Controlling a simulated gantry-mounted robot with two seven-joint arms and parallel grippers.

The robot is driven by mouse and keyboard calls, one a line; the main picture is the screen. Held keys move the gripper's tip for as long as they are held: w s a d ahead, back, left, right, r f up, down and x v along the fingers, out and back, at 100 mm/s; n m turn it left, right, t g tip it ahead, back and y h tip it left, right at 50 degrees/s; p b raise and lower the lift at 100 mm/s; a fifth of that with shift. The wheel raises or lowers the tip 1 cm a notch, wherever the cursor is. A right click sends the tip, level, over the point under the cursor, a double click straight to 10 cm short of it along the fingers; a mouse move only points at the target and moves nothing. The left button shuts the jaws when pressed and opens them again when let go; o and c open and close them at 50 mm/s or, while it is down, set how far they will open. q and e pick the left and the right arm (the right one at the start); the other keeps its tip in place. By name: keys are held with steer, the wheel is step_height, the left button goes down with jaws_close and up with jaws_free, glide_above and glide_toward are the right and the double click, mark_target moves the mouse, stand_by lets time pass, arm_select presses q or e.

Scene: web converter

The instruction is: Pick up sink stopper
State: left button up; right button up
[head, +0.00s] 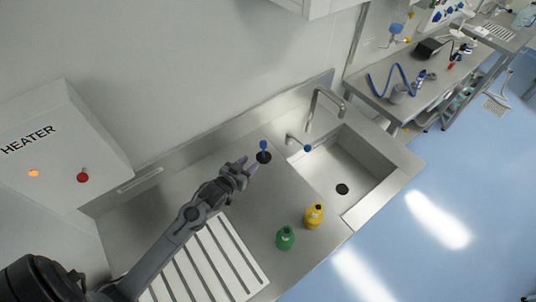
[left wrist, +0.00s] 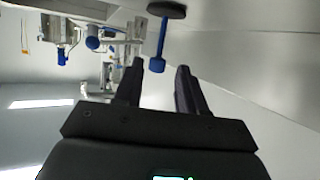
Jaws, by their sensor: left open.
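The sink stopper (head: 263,156) is a black disc with a blue upright handle. It stands on the steel counter (head: 180,160), left of the sink basin. My left gripper (head: 248,165) is close beside it on its left. In the left wrist view the stopper's blue handle (left wrist: 160,50) shows just past the tips of my open left gripper (left wrist: 160,68), in line with the gap between the fingers. Nothing is gripped. I cannot tell whether the fingers touch the handle. My right gripper is not in view.
The sink basin (head: 350,165) has a dark drain (head: 342,189) and a tall faucet (head: 313,105). A green bottle (head: 285,239) and a yellow bottle (head: 314,216) stand on the counter's front part. A heater box (head: 60,150) hangs on the wall at left.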

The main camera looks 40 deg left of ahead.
mark_target(264, 156)
arm_select(q)
steer(key=x, duration=0.4)
steer(key=shift+w+a+r, duration=0.15)
steer(key=shift+w+r, duration=0.05)
steer(key=shift+w, duration=0.25)
steer(key=shift+x, duration=3.15)
steer(key=shift+r, duration=0.15)
jaws_close()
